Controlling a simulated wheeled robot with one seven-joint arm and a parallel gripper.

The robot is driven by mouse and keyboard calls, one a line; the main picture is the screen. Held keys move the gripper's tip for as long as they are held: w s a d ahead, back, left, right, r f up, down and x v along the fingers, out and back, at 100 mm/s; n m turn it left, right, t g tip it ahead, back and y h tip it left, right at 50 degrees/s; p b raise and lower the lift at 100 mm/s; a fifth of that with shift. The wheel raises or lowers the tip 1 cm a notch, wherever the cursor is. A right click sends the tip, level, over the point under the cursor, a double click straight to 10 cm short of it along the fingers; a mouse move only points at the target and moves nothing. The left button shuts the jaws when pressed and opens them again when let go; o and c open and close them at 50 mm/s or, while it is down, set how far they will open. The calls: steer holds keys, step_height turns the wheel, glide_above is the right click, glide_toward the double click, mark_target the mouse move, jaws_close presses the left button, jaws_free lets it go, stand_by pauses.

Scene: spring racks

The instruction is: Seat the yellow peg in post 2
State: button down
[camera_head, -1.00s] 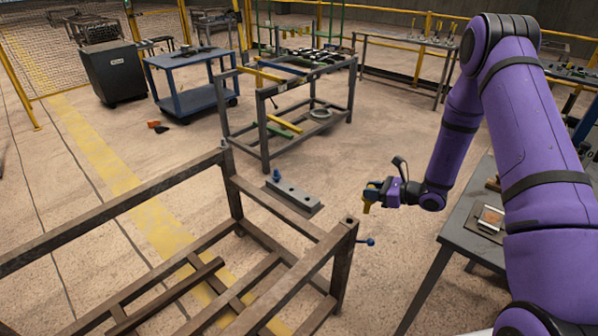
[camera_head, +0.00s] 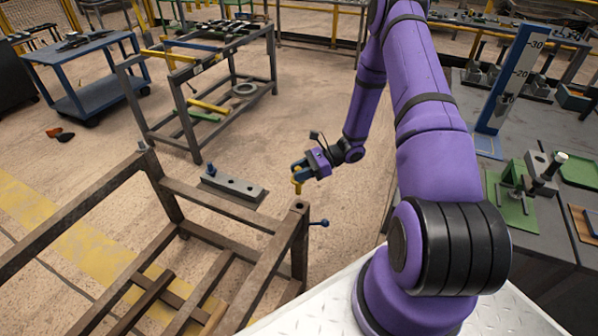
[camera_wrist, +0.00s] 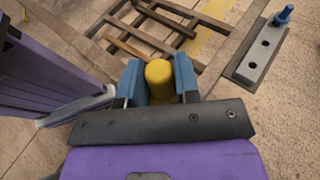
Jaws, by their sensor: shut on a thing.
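The yellow peg (camera_head: 297,182) points down between the blue fingers of my gripper (camera_head: 299,170). In the wrist view its rounded yellow top (camera_wrist: 159,78) sits between the two blue fingers (camera_wrist: 159,82), shut on it. The peg is in the air; in the head view it appears just above a rusty frame's near-right corner post (camera_head: 299,207), which has a dark hole in its top. I see no contact between peg and post, and depth is hard to judge. No post number is readable.
A blue-headed pin sticks out from the corner post's side (camera_head: 320,223). A grey holed block (camera_head: 236,188) with a blue peg (camera_head: 210,170) lies beyond the frame. A workbench (camera_head: 560,235) with green fixtures stands at the right. Open floor lies beyond my gripper.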

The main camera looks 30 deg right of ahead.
mark_target(301, 184)
steer(key=shift+d, duration=0.1)
steer(key=shift+s+d, duration=0.1)
steer(key=shift+d, duration=0.05)
steer(key=shift+f, duration=2.85)
step_height(301, 184, down, 7)
stand_by(2.9)
steer(key=c, duration=0.8)
jaws_free()
steer(key=shift+s+d, duration=0.1)
steer(key=v, duration=1)
steer(key=shift+s+d+r, duration=0.15)
steer(key=shift+d, duration=0.05)
